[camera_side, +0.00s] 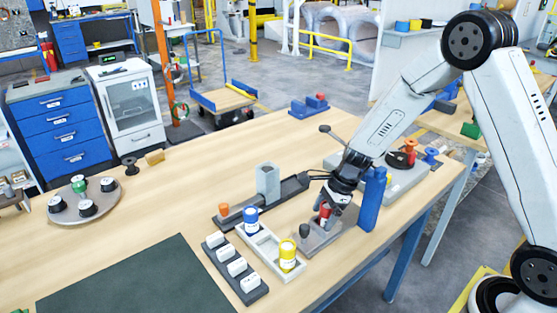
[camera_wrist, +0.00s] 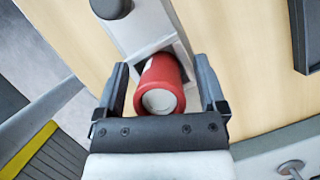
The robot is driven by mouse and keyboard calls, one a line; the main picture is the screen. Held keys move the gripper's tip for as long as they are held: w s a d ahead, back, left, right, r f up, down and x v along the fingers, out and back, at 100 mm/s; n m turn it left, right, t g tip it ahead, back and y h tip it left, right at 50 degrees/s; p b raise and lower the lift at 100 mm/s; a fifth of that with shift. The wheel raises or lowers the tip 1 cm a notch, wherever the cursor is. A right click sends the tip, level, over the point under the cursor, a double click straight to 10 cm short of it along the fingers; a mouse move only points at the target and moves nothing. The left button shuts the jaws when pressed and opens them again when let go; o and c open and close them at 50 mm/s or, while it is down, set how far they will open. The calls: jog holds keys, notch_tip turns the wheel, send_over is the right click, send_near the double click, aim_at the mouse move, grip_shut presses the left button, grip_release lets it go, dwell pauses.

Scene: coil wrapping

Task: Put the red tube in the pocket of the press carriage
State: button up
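The red tube (camera_side: 325,211) stands at the grey press carriage (camera_side: 319,243), which has a dark round knob (camera_side: 305,230). In the wrist view the red tube (camera_wrist: 160,88) shows its pale round end towards me. Its far end sits in the square opening of the grey carriage (camera_wrist: 150,27); how deep is hidden. My gripper (camera_side: 333,203) is low over the carriage. In the wrist view my gripper's fingers (camera_wrist: 163,80) straddle the tube, with a visible gap on each side, so it looks open around the tube.
A tall blue block (camera_side: 373,200) stands close to the right of my gripper. A white tray (camera_side: 262,248) holds a blue tube (camera_side: 251,219) and a yellow tube (camera_side: 288,255). A dark rack (camera_side: 247,284) with white pieces lies in front. A grey upright block (camera_side: 268,182) stands behind.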

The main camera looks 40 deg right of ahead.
jog(key=shift+r, duration=0.2)
jog(key=v, duration=1.2)
jog(key=shift+d, duration=0.1)
dwell(0.8)
jog(key=s+a+f+n+h, duration=0.1)
jog(key=s+a+n+h, duration=0.1)
jog(key=s+n, duration=0.4)
jog(key=s+a+f+n+h, duration=0.2)
jog(key=s+n, duration=0.3)
jog(key=n, duration=1.1)
jog(key=shift+s+a+n+t, duration=0.3)
jog(key=shift+s+a+t, duration=0.05)
jog(key=shift+s+t, duration=0.05)
